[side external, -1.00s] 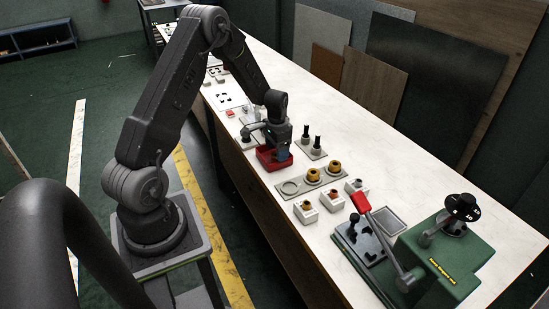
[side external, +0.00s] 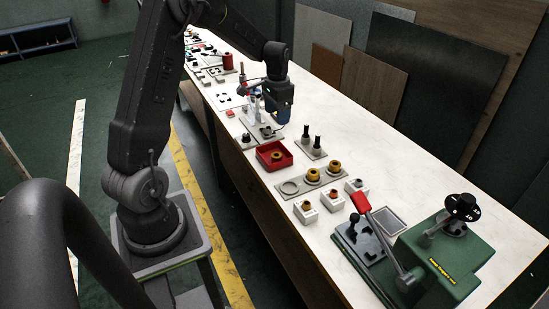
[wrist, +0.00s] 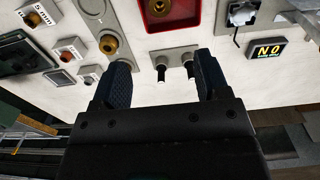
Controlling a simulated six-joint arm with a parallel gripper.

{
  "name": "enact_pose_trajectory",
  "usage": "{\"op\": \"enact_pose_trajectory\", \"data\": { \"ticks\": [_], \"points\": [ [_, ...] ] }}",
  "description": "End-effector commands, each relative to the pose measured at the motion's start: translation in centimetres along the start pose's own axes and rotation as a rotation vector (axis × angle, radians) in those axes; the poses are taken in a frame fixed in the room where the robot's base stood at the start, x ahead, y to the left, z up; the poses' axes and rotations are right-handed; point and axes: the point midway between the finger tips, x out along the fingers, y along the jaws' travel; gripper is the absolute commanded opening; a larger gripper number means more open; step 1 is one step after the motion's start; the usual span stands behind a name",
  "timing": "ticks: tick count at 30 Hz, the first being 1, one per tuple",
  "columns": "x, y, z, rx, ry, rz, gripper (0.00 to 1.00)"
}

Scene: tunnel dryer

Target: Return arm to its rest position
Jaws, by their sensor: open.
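My gripper (side external: 268,122) is above the white bench, just behind the red tray in the side external view. In the wrist view my gripper (wrist: 160,85) has its two dark fingers spread apart with nothing between them. The red tray (side external: 262,162) lies on the bench and holds a brass-coloured ring (side external: 276,156). The red tray also shows at the top of the wrist view (wrist: 198,22), apart from the fingers.
The bench (side external: 345,235) carries a plate with brass-coloured rings (side external: 313,174), two black-topped pegs (side external: 306,132), small white blocks (side external: 305,212) and a green lever machine (side external: 450,250). Boards (side external: 375,80) lean on the wall behind. A display (wrist: 267,50) shows in the wrist view.

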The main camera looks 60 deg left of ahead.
Motion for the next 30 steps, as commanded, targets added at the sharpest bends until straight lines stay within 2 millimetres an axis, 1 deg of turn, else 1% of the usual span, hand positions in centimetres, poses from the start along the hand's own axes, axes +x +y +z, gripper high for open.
{"op": "enact_pose_trajectory", "data": {
  "ticks": [9,11,13,14,17,18,20,21,23,24,26,27,29,30],
  "points": [
    [-0.5,0.2,0.0,0.001,0.003,-0.002,0.69],
    [-1.1,0.8,0.0,0.002,0.011,-0.007,0.69],
    [-2.5,2.2,0.2,0.005,0.030,-0.018,0.69],
    [-3.2,3.0,0.3,0.006,0.040,-0.023,0.69],
    [-6.3,6.5,1.3,0.009,0.087,-0.045,0.69],
    [-7.5,8.0,1.9,0.010,0.110,-0.053,0.69],
    [-9.2,10.3,3.0,0.010,0.143,-0.062,0.69],
    [-10.2,11.8,3.8,0.010,0.167,-0.066,0.69],
    [-11.5,13.9,5.2,0.010,0.201,-0.071,0.69],
    [-12.2,15.2,6.2,0.010,0.225,-0.072,0.69],
    [-13.2,17.1,7.9,0.010,0.260,-0.072,0.69],
    [-13.7,18.3,9.0,0.010,0.285,-0.070,0.69],
    [-14.3,20.0,10.8,0.010,0.322,-0.065,0.69],
    [-14.6,21.0,12.0,0.010,0.345,-0.060,0.69]
  ]
}}
